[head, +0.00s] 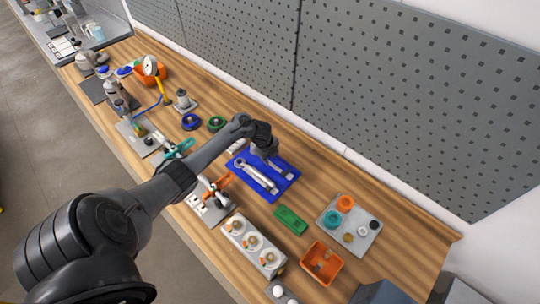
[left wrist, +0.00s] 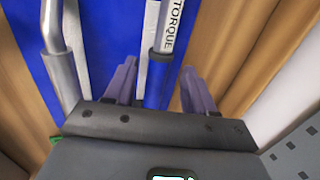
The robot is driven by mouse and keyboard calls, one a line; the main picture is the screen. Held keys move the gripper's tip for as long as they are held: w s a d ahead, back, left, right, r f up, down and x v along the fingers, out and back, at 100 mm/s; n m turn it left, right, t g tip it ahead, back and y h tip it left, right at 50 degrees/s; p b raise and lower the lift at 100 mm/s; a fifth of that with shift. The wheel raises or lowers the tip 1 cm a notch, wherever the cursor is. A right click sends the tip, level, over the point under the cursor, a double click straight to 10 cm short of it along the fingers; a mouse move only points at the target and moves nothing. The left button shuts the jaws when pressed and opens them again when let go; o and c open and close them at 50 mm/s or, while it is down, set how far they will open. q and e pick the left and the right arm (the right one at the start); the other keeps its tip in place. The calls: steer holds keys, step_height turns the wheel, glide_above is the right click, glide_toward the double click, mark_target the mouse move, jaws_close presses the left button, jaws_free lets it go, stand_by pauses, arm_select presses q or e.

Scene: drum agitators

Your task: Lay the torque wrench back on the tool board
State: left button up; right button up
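The blue tool board (head: 285,187) lies on the wooden bench; it also fills much of the left wrist view (left wrist: 105,35). The torque wrench (left wrist: 172,30), a silver shaft marked TORQUE with a dark collar and blue handle, lies along the board's right side in the left wrist view, beside a pale strip (left wrist: 147,45). A second silver tool (left wrist: 58,60) lies on the board to its left. My left gripper (left wrist: 158,85) is open, its fingers apart on either side of the wrench's handle with gaps showing. In the head view my left gripper (head: 268,155) is over the board's far side, partly hiding the wrench.
A green block (head: 291,220), an orange bin (head: 322,263) and a grey tray with coloured rings (head: 349,225) stand to the right. A white block with several knobs (head: 253,247) is in front. Blue and green rings (head: 191,122) lie left. Pegboard panels (head: 400,90) rise behind.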

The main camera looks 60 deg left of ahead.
arm_select(q)
steer(key=shift+s, duration=0.1)
steer(key=p+v, duration=0.3)
steer(key=v, duration=0.8)
steer(key=s+d+n+t+y+p, duration=0.1)
steer(key=s+d+n+p, duration=0.1)
steer(key=d, duration=0.7)
steer(key=s+d+n+p, duration=0.1)
steer(key=d+p, duration=0.2)
steer(key=d, duration=0.6)
steer(key=s+d+r+n+h+p, duration=0.1)
steer(key=s+d+r+n+p, duration=0.1)
steer(key=s+d+r+n, duration=0.2)
steer(key=s+d+r+n+h+p, duration=0.1)
steer(key=s+d+r+n, duration=0.4)
steer(key=s+d+r, duration=0.3)
steer(key=s+d, duration=0.3)
steer(key=d, duration=0.1)
steer(key=shift+s+d+g+p, duration=0.2)
steer(key=shift+d+g+p, duration=0.1)
steer(key=shift+p, duration=0.1)
